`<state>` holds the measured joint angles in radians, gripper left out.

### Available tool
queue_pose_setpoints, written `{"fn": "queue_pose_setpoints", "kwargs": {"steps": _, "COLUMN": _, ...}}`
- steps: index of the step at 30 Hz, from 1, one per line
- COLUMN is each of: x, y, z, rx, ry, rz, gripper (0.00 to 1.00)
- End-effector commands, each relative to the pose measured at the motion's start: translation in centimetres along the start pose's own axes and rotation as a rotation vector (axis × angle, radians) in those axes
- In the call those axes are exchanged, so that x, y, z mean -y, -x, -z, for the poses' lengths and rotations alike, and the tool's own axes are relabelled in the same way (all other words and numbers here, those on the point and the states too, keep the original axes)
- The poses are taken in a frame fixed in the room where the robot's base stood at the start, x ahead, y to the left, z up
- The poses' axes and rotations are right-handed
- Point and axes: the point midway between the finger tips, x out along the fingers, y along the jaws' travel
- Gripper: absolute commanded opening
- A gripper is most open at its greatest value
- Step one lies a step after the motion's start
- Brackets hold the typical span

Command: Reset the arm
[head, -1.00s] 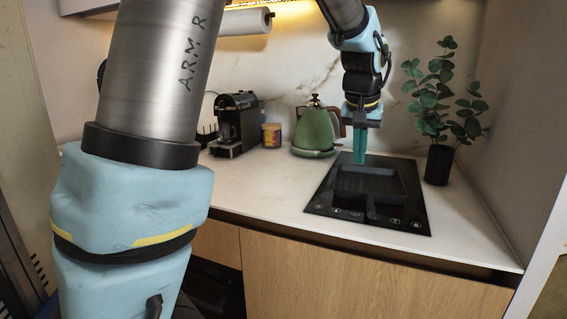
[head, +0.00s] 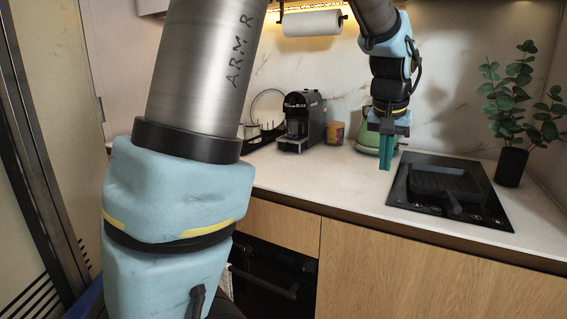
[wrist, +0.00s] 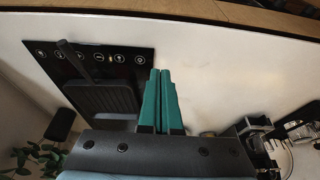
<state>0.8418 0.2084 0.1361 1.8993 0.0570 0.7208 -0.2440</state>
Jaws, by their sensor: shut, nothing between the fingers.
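My gripper (head: 386,152) has teal fingers that point down and are shut with nothing between them. In the head view it hangs above the counter, left of the black cooktop (head: 426,209) and in front of the green kettle (head: 369,140), which it partly hides. The wrist view also shows the closed teal fingers (wrist: 161,74) over bare white counter, beside the cooktop. My arm reaches across the upper part of the head view, bent down at the wrist.
A black square pan (head: 450,181) sits on the cooktop. A potted plant (head: 511,165) stands to its right. A coffee machine (head: 302,120), an orange-labelled jar (head: 335,133) and a dish rack (head: 262,132) stand left along the wall. A paper towel roll (head: 312,22) hangs above. The front counter is clear.

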Motion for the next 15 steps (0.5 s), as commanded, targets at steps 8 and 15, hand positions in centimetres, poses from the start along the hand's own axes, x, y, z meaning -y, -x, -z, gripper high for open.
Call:
{"fn": "queue_pose_setpoints", "kwargs": {"steps": 8, "x": 5.0, "y": -1.2, "z": -2.6, "rx": 0.029, "ry": 0.061, "rz": 0.019, "gripper": 0.00}}
{"fn": "queue_pose_setpoints", "kwargs": {"steps": 15, "x": 11.1, "y": -2.6, "z": -7.5, "rx": 0.071, "ry": 0.148, "rz": 0.041, "gripper": 0.00}}
